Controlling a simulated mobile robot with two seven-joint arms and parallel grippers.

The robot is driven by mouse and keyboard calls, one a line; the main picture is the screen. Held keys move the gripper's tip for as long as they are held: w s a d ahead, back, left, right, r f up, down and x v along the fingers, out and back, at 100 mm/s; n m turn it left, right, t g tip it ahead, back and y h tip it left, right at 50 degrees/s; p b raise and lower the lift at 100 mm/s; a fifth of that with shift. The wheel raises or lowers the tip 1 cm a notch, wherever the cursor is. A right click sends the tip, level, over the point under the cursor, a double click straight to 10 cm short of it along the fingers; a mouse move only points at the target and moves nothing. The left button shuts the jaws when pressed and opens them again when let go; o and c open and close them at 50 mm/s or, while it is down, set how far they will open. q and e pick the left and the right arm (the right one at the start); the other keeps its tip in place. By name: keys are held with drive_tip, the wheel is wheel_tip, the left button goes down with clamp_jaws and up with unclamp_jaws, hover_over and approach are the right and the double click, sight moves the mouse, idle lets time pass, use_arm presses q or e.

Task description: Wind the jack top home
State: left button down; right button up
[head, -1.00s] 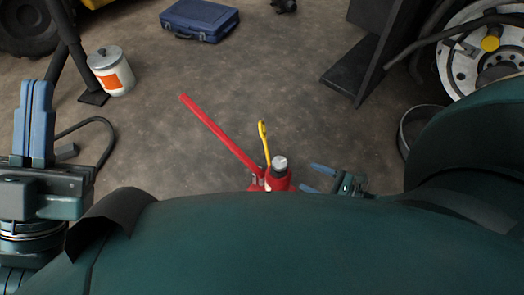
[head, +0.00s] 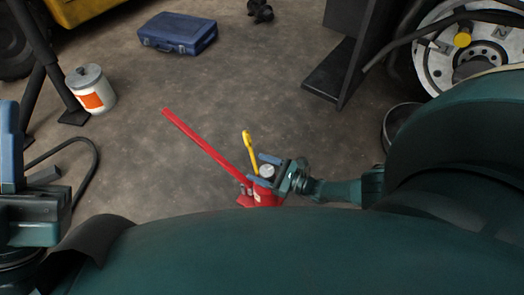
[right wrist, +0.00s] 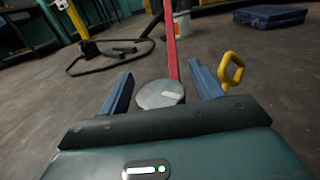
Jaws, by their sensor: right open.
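The red jack (head: 262,196) stands on the floor at the lower middle of the head view, its base partly hidden by my body. Its round grey top (head: 267,172) also shows in the right wrist view (right wrist: 160,95). The long red handle (head: 205,143) slants up and left from the jack. My right gripper (head: 268,164) is open at the jack, with one blue finger on each side of the top; contact cannot be told. It also shows in the right wrist view (right wrist: 163,88). My left gripper (head: 10,145) is at the left edge, cut off, its jaws unclear.
A yellow hooked piece (head: 248,150) stands close beside the jack and just outside a right finger. A white pot (head: 91,90), a blue case (head: 178,34) and a black stand (head: 335,70) are farther off. The middle floor is clear.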

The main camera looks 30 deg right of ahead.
drive_tip(key=shift+c, duration=0.6)
drive_tip(key=c, duration=0.9)
drive_tip(key=shift+m+t+h, duration=0.3)
drive_tip(key=shift+m+h, duration=0.1)
drive_tip(key=shift+h, duration=0.2)
drive_tip(key=m+t+h, duration=0.1)
drive_tip(key=m+h, duration=0.1)
drive_tip(key=h, duration=0.1)
drive_tip(key=shift+d+m+t, duration=0.15)
drive_tip(key=shift+m+t, duration=0.15)
drive_tip(key=shift+d+m+t+h, duration=0.15)
drive_tip(key=shift+m+t+h, duration=0.1)
drive_tip(key=shift+m+h, duration=0.7)
drive_tip(key=shift+d+m+t+h, duration=0.1)
drive_tip(key=shift+m+t+h, duration=0.25)
drive_tip(key=shift+h, duration=1)
drive_tip(key=shift+w+h, duration=0.1)
drive_tip(key=shift+h, duration=0.2)
drive_tip(key=o, duration=1)
